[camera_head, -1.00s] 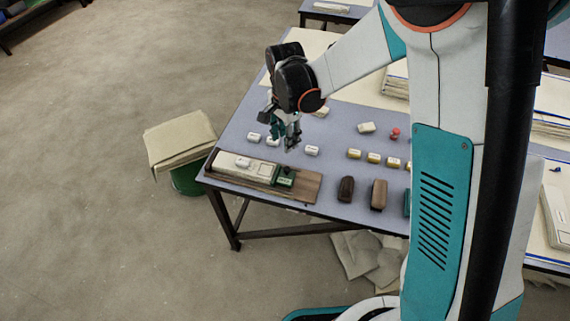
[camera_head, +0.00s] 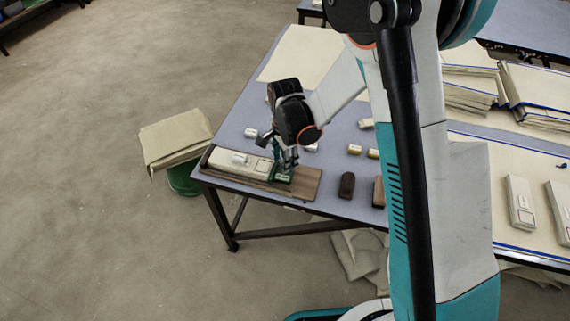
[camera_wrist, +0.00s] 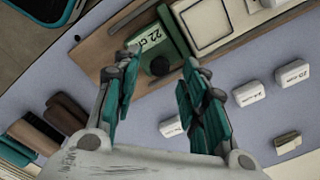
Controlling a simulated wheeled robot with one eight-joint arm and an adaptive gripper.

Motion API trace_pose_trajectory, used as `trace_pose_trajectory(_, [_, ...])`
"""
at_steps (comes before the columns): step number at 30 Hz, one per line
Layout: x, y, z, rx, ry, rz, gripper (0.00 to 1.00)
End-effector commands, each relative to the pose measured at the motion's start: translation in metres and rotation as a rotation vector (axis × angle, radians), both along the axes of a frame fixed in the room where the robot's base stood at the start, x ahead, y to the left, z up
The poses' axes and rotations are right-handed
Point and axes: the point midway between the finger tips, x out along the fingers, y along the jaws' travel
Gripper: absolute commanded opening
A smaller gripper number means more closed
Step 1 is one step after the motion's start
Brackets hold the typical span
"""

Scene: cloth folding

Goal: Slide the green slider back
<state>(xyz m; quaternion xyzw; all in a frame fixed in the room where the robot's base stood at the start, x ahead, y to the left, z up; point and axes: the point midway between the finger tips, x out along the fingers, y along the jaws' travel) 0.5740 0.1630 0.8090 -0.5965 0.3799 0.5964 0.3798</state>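The green slider (camera_head: 283,178) sits near the right part of the wooden board (camera_head: 306,184), beside a cream block on that board. In the wrist view the slider (camera_wrist: 172,28) has a white label reading 22 and a dark round knob (camera_wrist: 160,66). My gripper (camera_head: 287,164) is low over the slider in the head view. In the wrist view my gripper (camera_wrist: 161,57) is open, with its teal fingers apart on either side of the knob. I cannot tell whether either finger touches it.
The cream block (camera_head: 227,160) fills the left part of the board. Small labelled white blocks (camera_wrist: 248,93) lie beside the board. Dark and brown blocks (camera_head: 347,185) lie to its right. The table's front edge is close to the board.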

Motion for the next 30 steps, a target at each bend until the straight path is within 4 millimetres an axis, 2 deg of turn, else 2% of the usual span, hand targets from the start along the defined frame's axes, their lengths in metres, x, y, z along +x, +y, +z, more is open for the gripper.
trace_pose_trajectory(4, [0.0003, 0.0001, -0.0134, 0.000, 0.000, 0.000, 0.39])
trace_pose_trajectory(14, [0.0000, 0.0000, -0.0160, 0.000, 0.000, 0.000, 0.39])
trace_pose_trajectory(15, [0.0000, 0.0000, -0.0160, 0.000, 0.000, 0.000, 0.37])
trace_pose_trajectory(20, [0.0000, 0.0000, -0.0159, 0.000, 0.000, 0.000, 0.01])
trace_pose_trajectory(30, [0.0001, -0.0002, -0.0163, 0.000, 0.000, 0.000, 0.00])
